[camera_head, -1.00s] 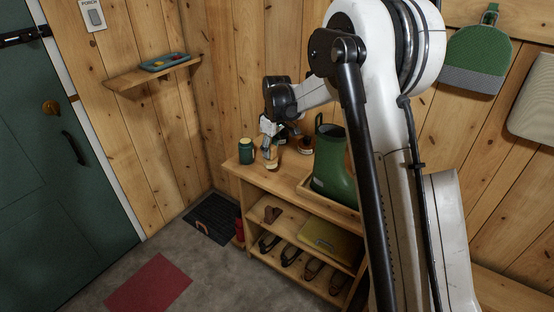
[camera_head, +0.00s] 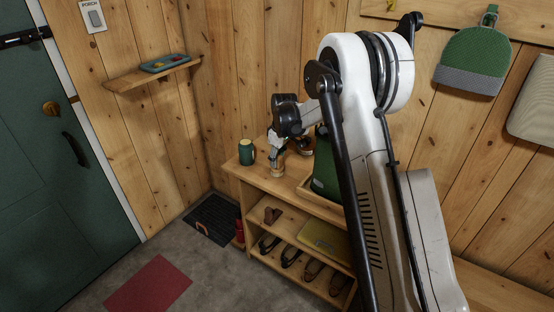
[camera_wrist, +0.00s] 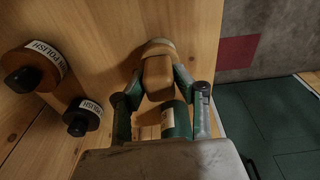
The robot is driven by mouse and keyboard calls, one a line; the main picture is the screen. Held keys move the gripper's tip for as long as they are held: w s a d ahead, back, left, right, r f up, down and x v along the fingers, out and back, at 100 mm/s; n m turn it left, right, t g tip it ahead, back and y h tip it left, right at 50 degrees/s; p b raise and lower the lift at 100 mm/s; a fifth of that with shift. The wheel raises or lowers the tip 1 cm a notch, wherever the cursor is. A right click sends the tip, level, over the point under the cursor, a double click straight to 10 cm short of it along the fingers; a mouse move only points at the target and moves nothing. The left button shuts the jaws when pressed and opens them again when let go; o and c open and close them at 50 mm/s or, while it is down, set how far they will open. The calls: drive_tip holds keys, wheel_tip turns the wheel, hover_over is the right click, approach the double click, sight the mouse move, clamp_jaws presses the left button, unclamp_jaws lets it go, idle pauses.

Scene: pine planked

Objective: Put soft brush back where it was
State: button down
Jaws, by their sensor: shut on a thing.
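The soft brush (camera_wrist: 158,78), a brown wooden block with a paler end, is between the two fingers of my gripper (camera_wrist: 160,92) in the wrist view. My gripper is shut on it. In the head view my gripper (camera_head: 276,154) points down over the top of the wooden shelf unit (camera_head: 262,180), with the brush (camera_head: 277,171) below it near the front edge. I cannot tell whether the brush touches the top.
A dark green container (camera_head: 246,152) stands to the left on the top. Two polish containers (camera_wrist: 35,67) (camera_wrist: 85,117) show in the wrist view. A green boot (camera_head: 325,172) in a tray is right of the gripper, partly behind my arm.

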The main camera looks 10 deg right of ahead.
drive_tip(key=shift+f, duration=0.15)
drive_tip(key=c, duration=1.4)
unclamp_jaws()
drive_tip(key=shift+o, duration=0.2)
drive_tip(key=s+r+m+t, duration=0.1)
drive_tip(key=s+r, duration=0.4)
drive_tip(key=r, duration=0.6)
drive_tip(key=s+r+m, duration=0.1)
drive_tip(key=s+r, duration=0.4)
drive_tip(key=r, duration=0.6)
drive_tip(key=s+r+m+t, duration=0.2)
drive_tip(key=s+r, duration=0.3)
drive_tip(key=s, duration=0.7)
drive_tip(key=s+f+m+t, duration=0.1)
drive_tip(key=s+f+m, duration=0.1)
drive_tip(key=s, duration=1)
drive_tip(key=s+f+m+t, duration=0.1)
drive_tip(key=s+f+m, duration=0.1)
drive_tip(key=s, duration=0.9)
drive_tip(key=shift+s+m+t+h, duration=0.3)
drive_tip(key=shift+s+t+h, duration=0.05)
drive_tip(key=shift+t+h, duration=0.05)
